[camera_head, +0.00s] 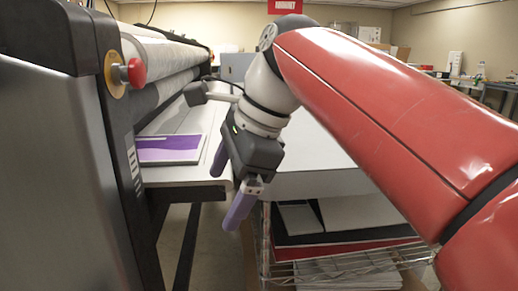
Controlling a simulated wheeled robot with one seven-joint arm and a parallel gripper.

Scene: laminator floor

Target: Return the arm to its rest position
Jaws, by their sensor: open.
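My gripper (228,190) hangs in the middle of the view at the end of my red and white arm. Its two purple fingers point down and are spread apart, with nothing seen between them. It is in front of the right edge of the laminator's table (205,175). A purple and white panel (170,149) lies flat on that table, left of my gripper and apart from it. My arm reaches in from the right and hides part of the room behind it.
The laminator (60,150), with a red knob (136,72) and long rollers (172,60), fills the left side. A wire shelf (345,268) holding boards and paper stands below and right of my gripper, under a white top (310,160). Cluttered tables stand at the far right.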

